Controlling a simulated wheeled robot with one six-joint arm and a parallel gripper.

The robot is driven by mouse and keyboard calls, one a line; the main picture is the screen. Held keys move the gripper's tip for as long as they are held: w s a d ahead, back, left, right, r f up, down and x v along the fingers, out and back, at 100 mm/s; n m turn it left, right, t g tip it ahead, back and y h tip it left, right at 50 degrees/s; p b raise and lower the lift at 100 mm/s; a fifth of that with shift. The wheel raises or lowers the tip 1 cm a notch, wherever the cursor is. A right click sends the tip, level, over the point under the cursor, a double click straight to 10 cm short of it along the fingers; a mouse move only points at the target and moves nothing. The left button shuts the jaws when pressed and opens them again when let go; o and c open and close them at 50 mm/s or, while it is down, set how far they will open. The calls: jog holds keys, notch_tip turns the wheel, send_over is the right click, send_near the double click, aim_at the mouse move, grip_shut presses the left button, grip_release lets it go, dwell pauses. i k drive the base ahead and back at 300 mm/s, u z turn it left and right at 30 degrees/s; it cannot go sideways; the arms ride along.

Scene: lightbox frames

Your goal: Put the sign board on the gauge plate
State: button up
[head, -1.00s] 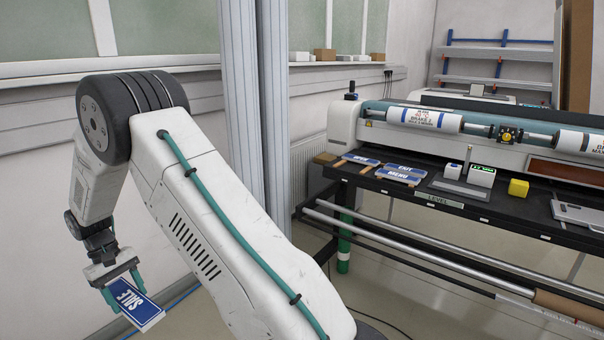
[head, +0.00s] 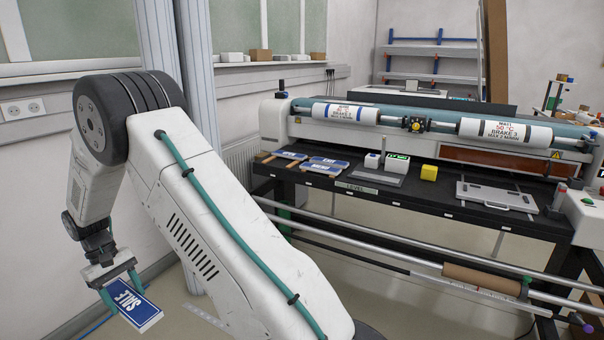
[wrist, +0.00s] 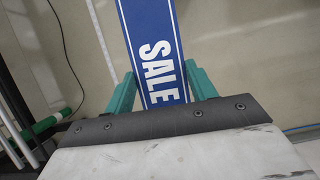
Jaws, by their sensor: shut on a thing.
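My gripper (head: 121,289) is shut on the sign board (head: 136,306), a blue board with a white border and the word SALE. The board is held up over the floor at the lower left, clear of the table. In the wrist view the sign board (wrist: 152,30) lies between the two teal fingers of my gripper (wrist: 160,88) and reaches out past the top edge. A flat grey plate (head: 490,198) with a slot and small dark marks, which looks like the gauge plate, lies bare on the black machine table at the right.
Printed rollers (head: 505,131) run behind. Rails and a brown roll (head: 482,279) lie in front, below.

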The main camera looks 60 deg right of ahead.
aim_at(376, 176)
jog(key=z, duration=1.75)
